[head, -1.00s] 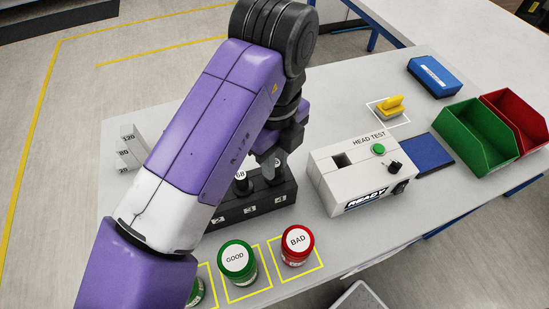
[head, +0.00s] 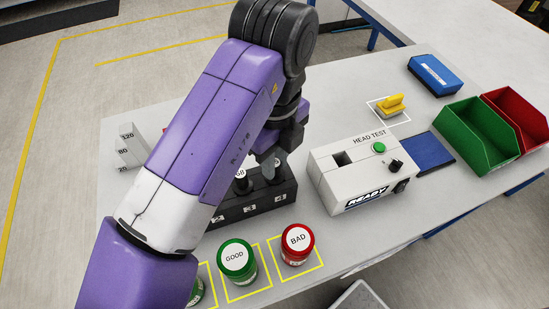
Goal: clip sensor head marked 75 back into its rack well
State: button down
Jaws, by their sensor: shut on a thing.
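The black rack (head: 255,206) stands on the table, with numbered wells along its front. A dark sensor head (head: 240,185), its top marked 68, stands in the rack, partly covered by my arm. My gripper (head: 270,163) is low over the right end of the rack, shut on another dark sensor head (head: 274,175). That head is at the rightmost well. Its number cannot be read, and whether it is fully seated cannot be told. My arm hides the left part of the rack.
The head test box (head: 355,170) with a READY display stands close right of the rack. A green GOOD jar (head: 237,260) and a red BAD jar (head: 297,243) stand in front. Green (head: 475,140) and red (head: 520,115) bins are at the far right.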

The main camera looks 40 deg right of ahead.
jog(key=c, duration=1.2)
grip_release()
jog(key=shift+r, duration=3.9)
jog(key=shift+s, duration=0.1)
